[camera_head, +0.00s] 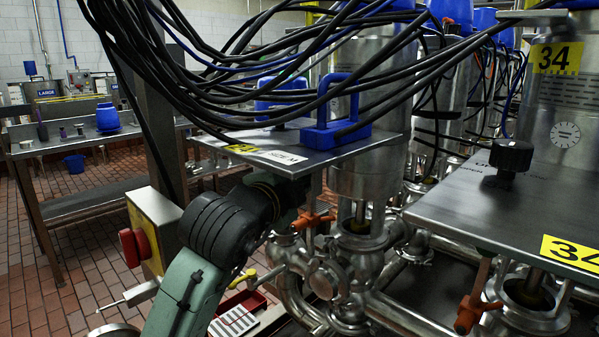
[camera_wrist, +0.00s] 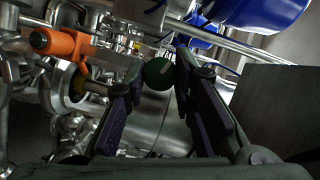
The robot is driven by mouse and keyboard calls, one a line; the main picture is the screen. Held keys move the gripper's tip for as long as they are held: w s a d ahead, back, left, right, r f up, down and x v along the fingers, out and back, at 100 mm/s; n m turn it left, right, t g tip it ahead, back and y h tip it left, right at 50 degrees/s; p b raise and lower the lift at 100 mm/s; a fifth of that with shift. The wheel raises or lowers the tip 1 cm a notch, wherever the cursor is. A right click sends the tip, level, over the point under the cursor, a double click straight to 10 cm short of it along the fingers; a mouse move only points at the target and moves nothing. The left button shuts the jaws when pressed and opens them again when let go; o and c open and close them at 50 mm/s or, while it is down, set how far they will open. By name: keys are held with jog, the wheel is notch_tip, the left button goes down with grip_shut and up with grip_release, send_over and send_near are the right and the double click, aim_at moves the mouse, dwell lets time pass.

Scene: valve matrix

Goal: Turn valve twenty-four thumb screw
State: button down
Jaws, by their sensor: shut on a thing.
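The thumb screw (camera_wrist: 158,73) shows in the wrist view as a small dark green round knob with a pale line on its face. My gripper (camera_wrist: 160,80) has its two dark fingers on either side of the knob and is shut on it. In the head view my green and black arm reaches up to the underside of a steel plate (camera_head: 285,158) with a yellow label (camera_head: 241,148). The label's number is too slanted to read surely. The plate and my arm hide the fingertips and the knob there.
An orange handle (camera_wrist: 55,42) and steel pipes crowd the left of the wrist view. A blue handle (camera_head: 335,125) stands on the plate, with black cables hanging above. The plate marked 34 (camera_head: 450,215), with a black knob (camera_head: 511,155), is at right.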

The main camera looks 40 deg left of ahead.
jog(key=shift+r+n+g+h+p, duration=0.15)
jog(key=shift+n+g+h+p, duration=0.4)
jog(key=shift+n+p, duration=0.8)
jog(key=shift+n, duration=0.25)
jog(key=c, duration=1.3)
grip_release()
jog(key=shift+c, duration=0.2)
jog(key=f+v, duration=0.2)
jog(key=v, duration=1.4)
jog(key=shift+s+f, duration=0.3)
jog(key=shift+s, duration=0.3)
